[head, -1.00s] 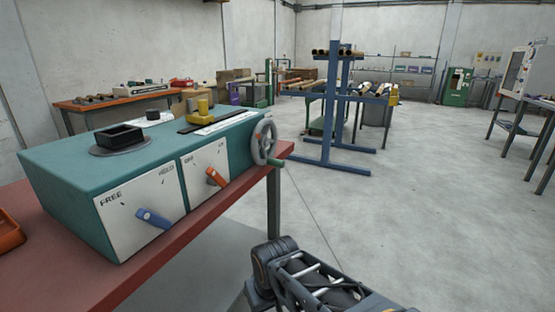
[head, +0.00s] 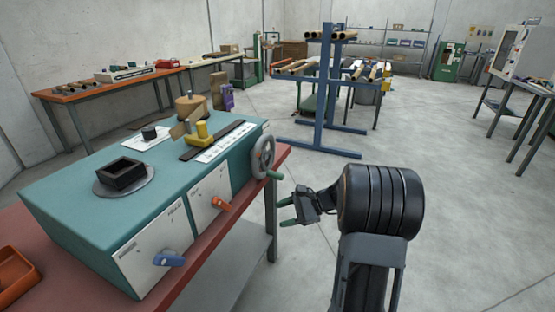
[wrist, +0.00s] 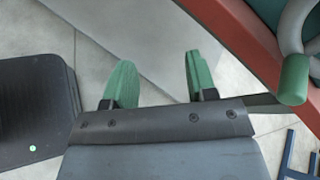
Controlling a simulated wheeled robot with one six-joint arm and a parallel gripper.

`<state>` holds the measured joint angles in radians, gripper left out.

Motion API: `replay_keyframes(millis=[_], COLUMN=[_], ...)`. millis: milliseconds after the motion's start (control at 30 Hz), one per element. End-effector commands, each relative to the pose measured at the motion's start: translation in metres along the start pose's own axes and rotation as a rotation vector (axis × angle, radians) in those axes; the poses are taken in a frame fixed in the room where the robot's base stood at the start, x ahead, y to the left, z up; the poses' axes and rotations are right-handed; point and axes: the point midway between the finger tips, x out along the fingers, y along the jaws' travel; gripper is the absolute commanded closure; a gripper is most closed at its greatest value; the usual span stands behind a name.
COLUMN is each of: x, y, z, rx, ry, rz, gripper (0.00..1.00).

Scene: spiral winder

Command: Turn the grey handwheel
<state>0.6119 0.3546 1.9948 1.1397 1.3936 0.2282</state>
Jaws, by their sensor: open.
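The grey handwheel (head: 263,157) is on the right end of the teal winder box (head: 95,200), with a green handle (head: 275,175) sticking out at its lower right. In the wrist view part of the grey wheel rim (wrist: 291,28) and the green handle (wrist: 294,80) show at the right edge. My gripper (head: 284,211) is open and empty, to the right of and below the handle in the head view, apart from it. In the wrist view its two green fingertips (wrist: 158,78) stand apart over the floor, left of the handle.
The winder stands on a red-topped bench (head: 190,258). An orange tray (head: 16,275) lies at the left. A blue rack (head: 325,110) stands behind, with clear floor on the right.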

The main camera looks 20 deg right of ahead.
Motion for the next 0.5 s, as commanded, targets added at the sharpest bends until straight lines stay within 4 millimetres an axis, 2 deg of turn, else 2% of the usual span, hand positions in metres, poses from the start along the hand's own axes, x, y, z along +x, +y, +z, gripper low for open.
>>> replay_keyframes(millis=[33, 100, 200, 300, 400, 500], x=[-0.022, -0.045, -0.074, -0.093, -0.101, -0.095], y=[-0.020, -0.039, -0.055, -0.064, -0.070, -0.077], z=[-0.005, -0.019, -0.036, -0.049, -0.056, -0.057], rx=[0.075, 0.154, 0.228, 0.269, 0.289, 0.294], ry=[-0.037, -0.089, -0.146, -0.184, -0.204, -0.212], rz=[-0.099, -0.227, -0.373, -0.470, -0.522, -0.539], gripper=[0.48, 0.48, 0.48, 0.48, 0.48, 0.48])
